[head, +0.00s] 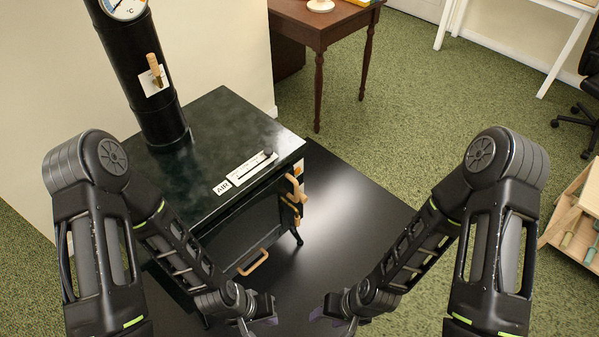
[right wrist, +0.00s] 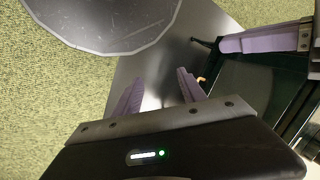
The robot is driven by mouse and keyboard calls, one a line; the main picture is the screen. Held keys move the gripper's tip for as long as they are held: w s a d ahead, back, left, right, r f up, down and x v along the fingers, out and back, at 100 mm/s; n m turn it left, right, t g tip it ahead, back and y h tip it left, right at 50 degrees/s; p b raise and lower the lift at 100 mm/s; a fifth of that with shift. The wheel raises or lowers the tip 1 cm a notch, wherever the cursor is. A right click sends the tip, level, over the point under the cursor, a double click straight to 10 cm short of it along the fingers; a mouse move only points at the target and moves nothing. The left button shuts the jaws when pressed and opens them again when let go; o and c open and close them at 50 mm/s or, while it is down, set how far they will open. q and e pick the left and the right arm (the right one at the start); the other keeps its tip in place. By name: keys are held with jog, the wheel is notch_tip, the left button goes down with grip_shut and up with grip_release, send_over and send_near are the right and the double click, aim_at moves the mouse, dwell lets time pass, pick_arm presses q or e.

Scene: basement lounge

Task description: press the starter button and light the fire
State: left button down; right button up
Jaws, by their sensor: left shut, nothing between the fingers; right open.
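A dark green-black stove (head: 205,135) stands on a black floor plate (head: 350,215) in the head view. Its top front edge carries a white slider plate marked AIR (head: 246,172). Wooden handles (head: 294,190) sit at the right of its front, and another wooden handle (head: 252,262) is lower down. I cannot make out a starter button. My left gripper (head: 262,318) is shut and empty, low in front of the stove; its purple finger also shows in the right wrist view (right wrist: 262,40). My right gripper (head: 333,316) is open and empty to its right, over the plate.
A black flue pipe (head: 135,75) with a dial and a wooden-handled damper rises behind the stove. A brown table (head: 325,25) stands at the back. A wooden rack (head: 577,220) is at the right edge. Green carpet (head: 440,120) lies open between them.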

jog(key=shift+w+a, duration=0.1)
jog(key=shift+w, duration=0.05)
grip_shut()
dwell(1.4)
